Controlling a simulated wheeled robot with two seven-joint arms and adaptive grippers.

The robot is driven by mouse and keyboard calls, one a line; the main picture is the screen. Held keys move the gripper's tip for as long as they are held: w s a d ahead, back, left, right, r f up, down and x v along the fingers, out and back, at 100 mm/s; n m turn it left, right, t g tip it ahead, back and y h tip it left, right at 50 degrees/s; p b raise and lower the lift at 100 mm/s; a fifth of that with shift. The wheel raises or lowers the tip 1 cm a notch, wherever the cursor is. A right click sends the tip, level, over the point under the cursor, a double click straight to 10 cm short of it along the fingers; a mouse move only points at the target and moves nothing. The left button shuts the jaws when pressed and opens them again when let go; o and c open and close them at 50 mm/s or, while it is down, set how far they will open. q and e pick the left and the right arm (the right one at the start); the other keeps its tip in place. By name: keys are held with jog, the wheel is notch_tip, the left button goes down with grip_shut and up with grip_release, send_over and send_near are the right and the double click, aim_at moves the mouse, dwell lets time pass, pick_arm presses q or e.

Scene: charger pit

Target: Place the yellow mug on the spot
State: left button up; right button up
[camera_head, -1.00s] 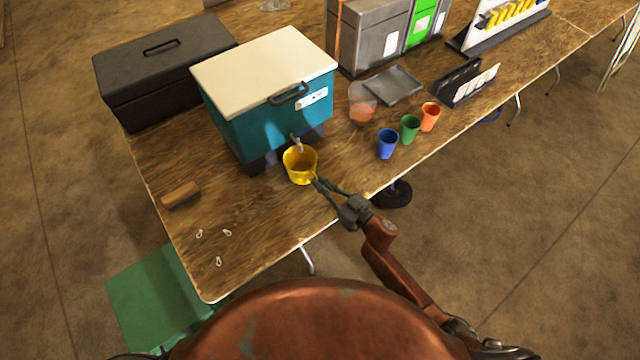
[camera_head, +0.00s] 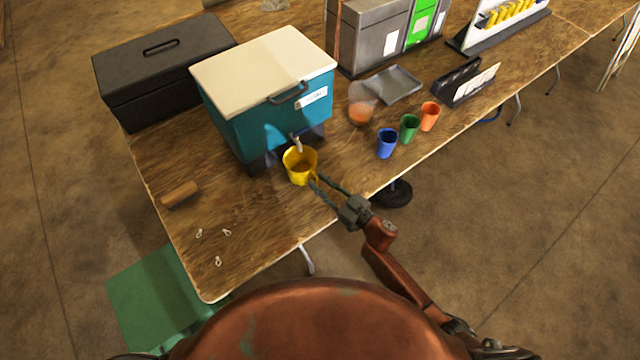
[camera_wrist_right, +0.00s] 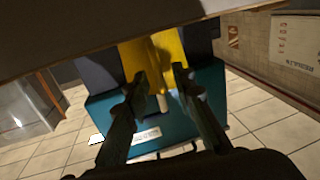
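The yellow mug (camera_head: 301,178) stands upright on the wooden table, just in front of the teal cooler's spigot (camera_head: 297,143). It also shows in the right wrist view (camera_wrist_right: 167,50), beyond the fingers. My right gripper (camera_head: 316,181) is at the mug's near right side, with its fingertips close to it. In the right wrist view the two fingers (camera_wrist_right: 158,82) are apart, with yellow showing between them. Whether they touch the mug is unclear. No marked spot shows on the table. My left gripper is not in view.
The teal cooler (camera_head: 277,125) with a white lid stands behind the mug. Blue (camera_head: 387,144), green (camera_head: 409,129) and orange (camera_head: 430,116) cups stand to the right. A brown block (camera_head: 180,194) and small clips lie at left. The table between block and mug is clear.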

jog(key=p+v, duration=0.1)
jog(key=v, duration=1.1)
jog(key=shift+s, duration=0.1)
